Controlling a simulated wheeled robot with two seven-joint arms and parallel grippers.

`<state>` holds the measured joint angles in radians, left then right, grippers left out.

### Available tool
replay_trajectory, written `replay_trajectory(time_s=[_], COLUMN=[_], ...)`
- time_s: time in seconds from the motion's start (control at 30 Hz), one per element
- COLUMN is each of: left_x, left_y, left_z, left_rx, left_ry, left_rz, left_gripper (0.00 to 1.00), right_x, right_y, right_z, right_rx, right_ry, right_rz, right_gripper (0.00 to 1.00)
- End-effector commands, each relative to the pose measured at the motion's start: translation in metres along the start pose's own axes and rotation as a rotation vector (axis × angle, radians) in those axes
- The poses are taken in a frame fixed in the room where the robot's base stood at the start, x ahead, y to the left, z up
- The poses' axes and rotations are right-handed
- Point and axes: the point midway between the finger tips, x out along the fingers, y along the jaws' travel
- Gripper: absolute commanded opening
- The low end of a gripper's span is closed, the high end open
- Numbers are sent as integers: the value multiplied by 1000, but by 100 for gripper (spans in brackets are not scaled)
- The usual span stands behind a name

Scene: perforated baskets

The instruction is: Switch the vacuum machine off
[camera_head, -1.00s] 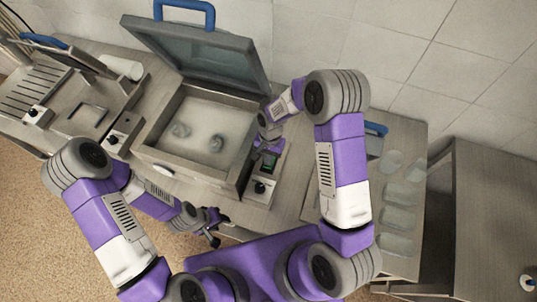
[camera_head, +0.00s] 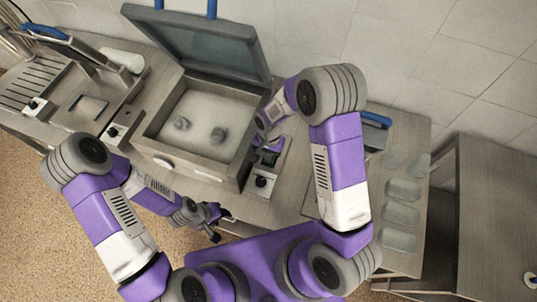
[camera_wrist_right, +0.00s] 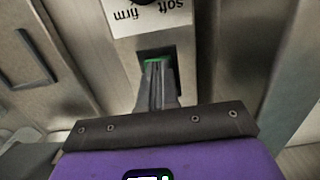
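The vacuum machine (camera_head: 235,172) stands on the bench with its blue-handled lid (camera_head: 205,48) raised. Its control panel (camera_head: 255,196) on the right side has a black knob and a switch in a dark recess. In the right wrist view, a green strip of the switch (camera_wrist_right: 152,62) shows at the fingertips; the rest is hidden. My right gripper (camera_wrist_right: 154,68) is shut and empty, its tips at the recess; whether they touch the switch I cannot tell. My left gripper (camera_head: 222,222) is open and empty in front of the bench.
A second machine (camera_head: 62,100) with a raised lid stands at the left. Several clear containers (camera_head: 402,190) lie on the bench to the right. A separate table (camera_head: 490,205) stands at the far right. A tiled wall is behind.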

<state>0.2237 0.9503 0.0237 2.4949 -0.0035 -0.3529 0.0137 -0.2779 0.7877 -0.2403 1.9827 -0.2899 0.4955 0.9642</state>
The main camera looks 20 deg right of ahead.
Motion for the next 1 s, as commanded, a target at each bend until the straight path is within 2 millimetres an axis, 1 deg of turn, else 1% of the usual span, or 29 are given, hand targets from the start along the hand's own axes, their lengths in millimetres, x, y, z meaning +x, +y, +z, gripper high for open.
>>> replay_trajectory(time_s=[0.03,0.3,0.7,0.77,0.87,1.0], left_x=[6,6,5,3,-5,-22], left_y=[-4,-5,-4,-4,-1,5], left_z=[2,2,2,2,2,4], left_rx=[-9,-11,-14,-14,-16,-16], left_ry=[-9,-9,-9,-9,-11,-12], left_rz=[-7,-7,-8,-8,-10,-10], left_gripper=[43,43,43,43,43,43], right_x=[4,1,-2,-7,-21,-50], right_y=[1,1,1,1,0,1], right_z=[-4,-16,-17,-16,-15,-13], right_rx=[2,3,2,2,1,1], right_ry=[4,5,4,5,7,12], right_rz=[0,0,0,-1,-2,-3], right_gripper=[0,0,0,0,0,0])
